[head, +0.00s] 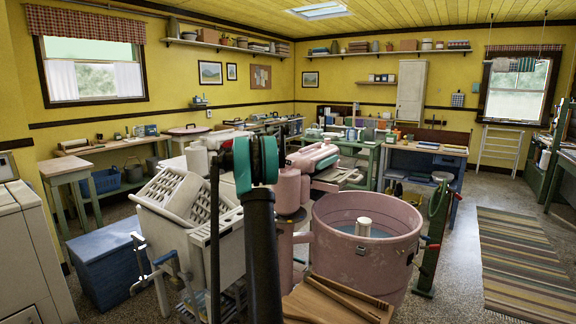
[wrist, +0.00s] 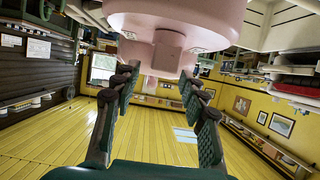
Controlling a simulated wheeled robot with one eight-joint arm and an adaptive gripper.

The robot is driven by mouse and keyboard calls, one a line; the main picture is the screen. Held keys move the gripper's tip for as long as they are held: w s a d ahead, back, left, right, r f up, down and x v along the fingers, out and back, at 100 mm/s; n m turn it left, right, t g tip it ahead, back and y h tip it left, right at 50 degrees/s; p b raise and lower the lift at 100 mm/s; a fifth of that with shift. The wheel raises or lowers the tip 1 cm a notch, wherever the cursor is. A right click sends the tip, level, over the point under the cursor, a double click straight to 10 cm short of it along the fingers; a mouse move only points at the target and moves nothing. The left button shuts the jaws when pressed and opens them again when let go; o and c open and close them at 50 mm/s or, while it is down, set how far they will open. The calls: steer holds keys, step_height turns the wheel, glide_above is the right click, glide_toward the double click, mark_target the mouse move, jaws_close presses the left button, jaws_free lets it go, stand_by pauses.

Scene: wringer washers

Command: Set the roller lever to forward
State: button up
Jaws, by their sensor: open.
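A pink wringer washer stands in the middle of the head view, with its round tub (head: 365,270) on the right and its pink wringer head (head: 312,156) up behind my arm. In the wrist view a large rounded pink housing (wrist: 180,15) fills the top, with a squarish pink block (wrist: 165,52) under it. My gripper (wrist: 157,76) is open, its two dark fingers pointing at this block, which shows between the fingertips. I cannot tell whether they touch it. No roller lever is clearly visible. My dark arm hides part of the wringer head and the gripper in the head view.
A white slatted rack (head: 185,195) and a blue chest (head: 105,258) stand to the left. A green post (head: 432,240) stands right of the tub, and wooden slats (head: 335,300) lie in front. Open floor and a striped rug (head: 515,260) are at the right.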

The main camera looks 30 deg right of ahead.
steer(key=shift+x, duration=2.35)
jaws_close()
